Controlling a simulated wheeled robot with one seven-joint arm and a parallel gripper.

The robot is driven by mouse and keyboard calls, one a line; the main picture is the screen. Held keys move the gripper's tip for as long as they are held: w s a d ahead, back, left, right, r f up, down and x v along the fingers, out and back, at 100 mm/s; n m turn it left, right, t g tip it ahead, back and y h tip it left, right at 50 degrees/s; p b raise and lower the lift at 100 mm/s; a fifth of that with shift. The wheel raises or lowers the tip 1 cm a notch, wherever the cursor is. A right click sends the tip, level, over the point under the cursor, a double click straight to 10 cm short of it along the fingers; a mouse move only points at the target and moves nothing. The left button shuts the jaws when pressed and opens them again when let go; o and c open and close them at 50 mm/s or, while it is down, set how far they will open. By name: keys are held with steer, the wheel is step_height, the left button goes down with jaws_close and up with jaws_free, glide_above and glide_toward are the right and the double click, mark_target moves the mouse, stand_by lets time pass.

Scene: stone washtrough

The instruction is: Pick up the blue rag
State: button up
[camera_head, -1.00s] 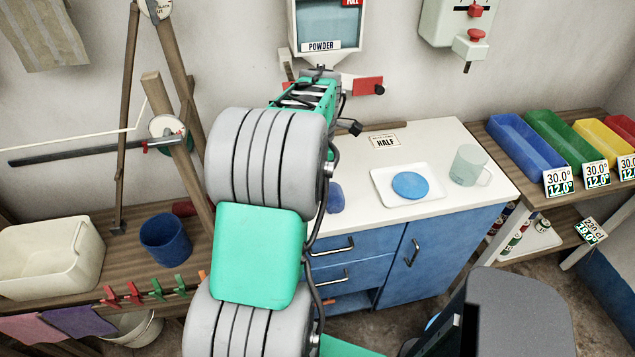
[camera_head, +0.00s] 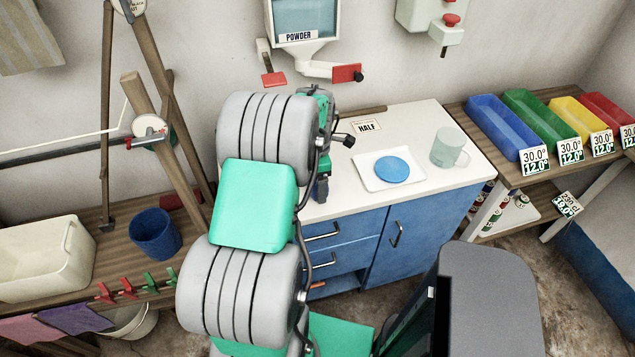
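The blue rag (camera_head: 314,190) is almost wholly hidden at the left end of the white counter. Only a small bluish patch shows beside my arm. My gripper (camera_head: 322,187) points down at that same spot, just right of the thick grey and green arm links. Its fingers are small, dark and partly covered by the arm. I cannot tell whether they are open, touching the rag or shut on it.
On the white counter (camera_head: 430,119) stand a white tray (camera_head: 366,182) with a blue disc (camera_head: 392,169) and a clear mug (camera_head: 449,147). A powder dispenser (camera_head: 304,45) hangs above. Coloured bins stand right; a blue cup (camera_head: 155,237) and cream basin (camera_head: 35,262) stand left.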

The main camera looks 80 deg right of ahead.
steer(key=c, duration=1.3)
steer(key=shift+c, duration=0.2)
